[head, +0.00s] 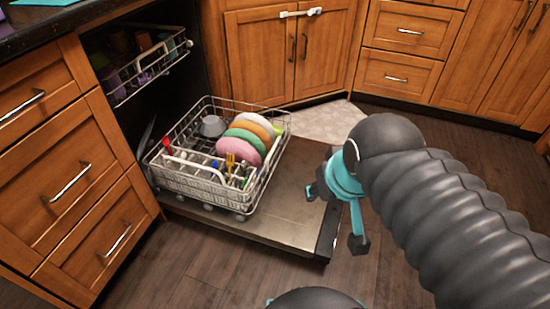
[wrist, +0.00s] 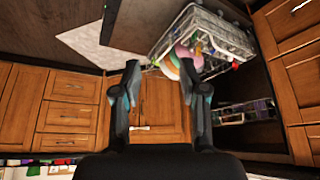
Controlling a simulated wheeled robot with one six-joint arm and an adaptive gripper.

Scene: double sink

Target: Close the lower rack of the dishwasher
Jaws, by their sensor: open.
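The lower rack (head: 195,187) of the dishwasher is a white wire basket, pulled out over the open, lowered door (head: 290,200). It holds pink, green and orange plates (head: 249,140), a bowl and cutlery. In the wrist view the lower rack (wrist: 222,38) shows at the upper right, beyond my fingertips. My gripper (head: 335,210) is open and empty, to the right of the rack near the door's outer edge, and apart from the rack in the picture. Both fingers (wrist: 158,82) show spread in the wrist view.
The upper rack (head: 150,70) with cups also sticks out a little above the lower rack, at the left. Wooden drawers (head: 70,180) stand left of the dishwasher, cabinets (head: 290,50) behind it. A pale mat (head: 325,122) lies behind the door. The wooden floor in front is clear.

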